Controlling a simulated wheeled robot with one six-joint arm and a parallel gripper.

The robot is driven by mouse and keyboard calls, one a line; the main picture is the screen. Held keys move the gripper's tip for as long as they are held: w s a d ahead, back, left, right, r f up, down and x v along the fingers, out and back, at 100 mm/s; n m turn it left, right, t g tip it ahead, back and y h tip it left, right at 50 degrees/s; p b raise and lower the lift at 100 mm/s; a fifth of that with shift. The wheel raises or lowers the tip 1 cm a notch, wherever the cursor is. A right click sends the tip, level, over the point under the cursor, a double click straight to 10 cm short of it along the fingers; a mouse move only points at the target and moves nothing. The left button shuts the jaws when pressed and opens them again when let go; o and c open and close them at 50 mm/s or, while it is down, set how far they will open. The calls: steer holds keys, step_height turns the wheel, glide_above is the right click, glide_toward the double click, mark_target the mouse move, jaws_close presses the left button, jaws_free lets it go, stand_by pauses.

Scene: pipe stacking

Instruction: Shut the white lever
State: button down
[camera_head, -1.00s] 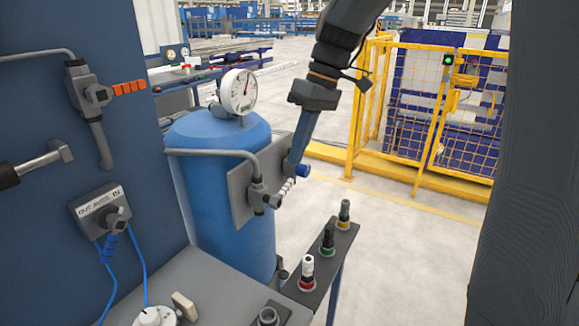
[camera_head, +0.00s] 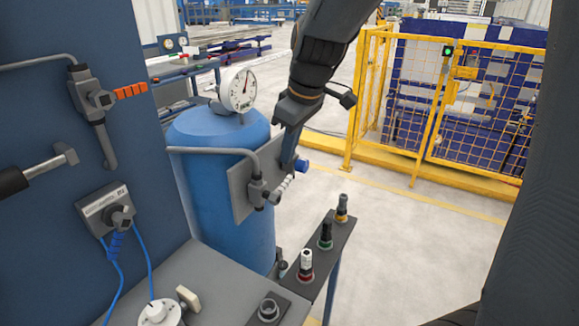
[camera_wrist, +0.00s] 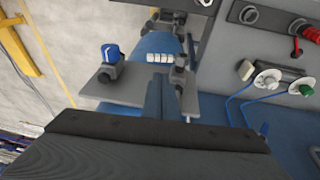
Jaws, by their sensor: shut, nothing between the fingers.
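The white lever (camera_head: 284,187) is a ribbed white handle on a grey valve (camera_head: 258,190) at the front of a grey plate (camera_head: 240,186) by the blue tank (camera_head: 224,230). In the wrist view the lever (camera_wrist: 160,58) shows as a row of white segments sticking out sideways from its valve (camera_wrist: 179,75). My gripper (camera_head: 287,166) is shut and empty, with its fingers pointing down beside the plate. In the wrist view my fingertips (camera_wrist: 162,83) are close to the lever, just below it in the picture. I cannot tell whether they touch it.
A blue knob (camera_head: 302,166) sits on the same plate, right of my fingers. A pressure gauge (camera_head: 238,89) tops the tank. An orange lever (camera_head: 130,91) is on the blue wall panel. Open floor lies to the right.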

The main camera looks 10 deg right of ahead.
steer(key=shift+d+p+x, duration=0.2)
steer(key=shift+x, duration=0.8)
steer(key=shift+d+p+x, duration=0.2)
steer(key=shift+p+x, duration=0.05)
steer(key=shift+x, duration=0.8)
steer(key=shift+d+p+x, duration=0.2)
steer(key=shift+x, duration=0.8)
steer(key=shift+s+f, duration=0.15)
steer(key=shift+w+d+f+b, duration=0.55)
steer(key=shift+f+b, duration=0.25)
steer(key=shift+b, duration=0.4)
steer(key=shift+r, duration=0.1)
steer(key=shift+r+p, duration=0.4)
steer(key=shift+p, duration=0.05)
step_height(320, 180, up, 12)
glide_above(290, 177)
steer(key=s+d, duration=0.1)
steer(key=d, duration=0.2)
steer(key=shift+s+d+r, duration=0.25)
steer(key=shift+r, duration=0.05)
